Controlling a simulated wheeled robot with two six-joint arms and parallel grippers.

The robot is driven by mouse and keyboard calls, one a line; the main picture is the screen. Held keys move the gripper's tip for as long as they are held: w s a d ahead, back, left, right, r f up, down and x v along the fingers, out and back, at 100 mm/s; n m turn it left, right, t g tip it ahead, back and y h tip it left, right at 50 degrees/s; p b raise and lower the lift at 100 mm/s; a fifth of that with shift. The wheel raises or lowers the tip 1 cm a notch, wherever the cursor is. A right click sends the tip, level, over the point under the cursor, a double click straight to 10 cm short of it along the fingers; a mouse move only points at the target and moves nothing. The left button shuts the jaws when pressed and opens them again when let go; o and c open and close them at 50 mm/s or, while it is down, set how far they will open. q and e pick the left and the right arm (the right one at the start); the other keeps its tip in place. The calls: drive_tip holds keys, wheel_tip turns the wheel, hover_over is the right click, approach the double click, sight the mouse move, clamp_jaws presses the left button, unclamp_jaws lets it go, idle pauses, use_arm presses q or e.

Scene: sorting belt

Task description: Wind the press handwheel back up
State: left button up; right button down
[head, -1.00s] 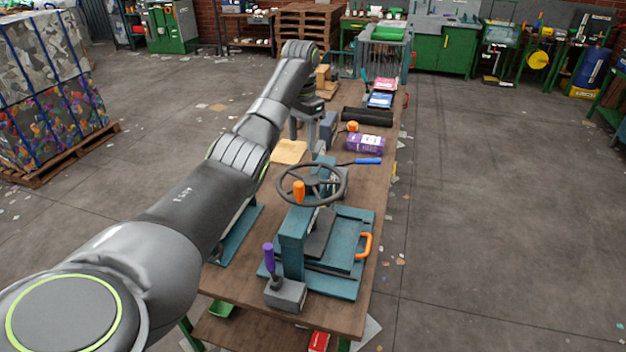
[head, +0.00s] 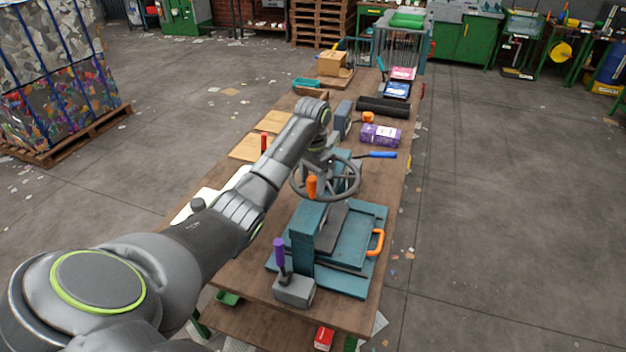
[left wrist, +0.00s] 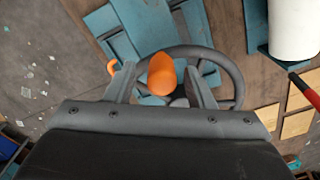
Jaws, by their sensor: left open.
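The press handwheel (head: 353,186) is a dark spoked ring on top of the teal press (head: 308,240). Its upright orange knob (head: 311,187) is on the near side of the rim. My left gripper (head: 323,160) is just above the wheel's far part, pointing down, with its tips partly hidden. In the left wrist view its two fingers are apart and empty. The orange knob (left wrist: 161,73) shows in the gap between them, with the wheel rim (left wrist: 232,78) behind. I cannot tell whether the knob is at fingertip depth; no contact shows. My right gripper is out of view.
A purple-handled lever (head: 280,255) stands at the press's near left, and an orange handle (head: 376,242) is on its right. A blue-handled tool (head: 378,155), a purple box (head: 380,135) and a black roll (head: 383,107) lie beyond.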

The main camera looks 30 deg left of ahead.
use_arm(q)
drive_tip(key=shift+d+f, duration=0.1)
drive_tip(key=shift+f, duration=0.4)
drive_tip(key=shift+w+f, duration=0.1)
drive_tip(key=shift+f, duration=0.2)
drive_tip(key=shift+w+f, duration=0.1)
drive_tip(key=shift+f, duration=0.05)
drive_tip(key=shift+a, duration=0.2)
drive_tip(key=shift+c, duration=0.3)
drive_tip(key=c, duration=0.7)
drive_tip(key=shift+c, duration=1.3)
clamp_jaws()
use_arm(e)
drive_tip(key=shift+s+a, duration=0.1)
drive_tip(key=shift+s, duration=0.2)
